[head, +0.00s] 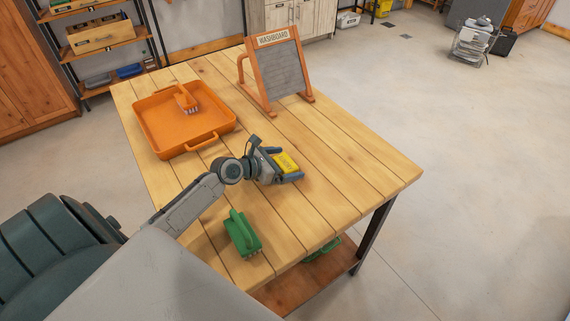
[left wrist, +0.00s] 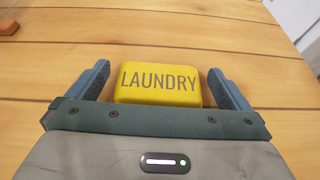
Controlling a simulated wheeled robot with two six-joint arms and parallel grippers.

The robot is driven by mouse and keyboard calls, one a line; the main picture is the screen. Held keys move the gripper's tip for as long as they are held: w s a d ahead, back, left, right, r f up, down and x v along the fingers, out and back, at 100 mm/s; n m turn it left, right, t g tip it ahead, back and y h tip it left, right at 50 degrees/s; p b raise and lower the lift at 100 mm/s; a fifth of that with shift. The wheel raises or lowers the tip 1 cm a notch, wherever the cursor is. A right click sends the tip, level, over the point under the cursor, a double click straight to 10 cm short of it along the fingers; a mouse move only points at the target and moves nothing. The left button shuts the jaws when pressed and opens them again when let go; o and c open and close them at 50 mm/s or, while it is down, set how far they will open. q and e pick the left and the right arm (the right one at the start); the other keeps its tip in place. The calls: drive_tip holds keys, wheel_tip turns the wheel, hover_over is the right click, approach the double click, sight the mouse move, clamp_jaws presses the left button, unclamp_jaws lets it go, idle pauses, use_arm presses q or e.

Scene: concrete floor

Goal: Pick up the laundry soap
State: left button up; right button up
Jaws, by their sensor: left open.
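The laundry soap (head: 287,162) is a yellow block lying on the wooden table. In the left wrist view, the soap (left wrist: 159,84) shows the word LAUNDRY on its face. My left gripper (head: 287,165) is open, with one blue finger on each side of the soap. In the left wrist view, the left gripper (left wrist: 159,88) shows a small gap between the soap and each finger. My right gripper is not in view.
An orange tray (head: 160,139) with an orange brush (head: 186,100) in it stands at the table's far left. A washboard (head: 283,73) stands at the back. A green brush (head: 242,233) lies near the front edge. The table's right part is clear.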

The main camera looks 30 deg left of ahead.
use_arm(q)
drive_tip(key=shift+w, duration=0.1)
drive_tip(key=c, duration=1)
drive_tip(key=shift+c, duration=0.3)
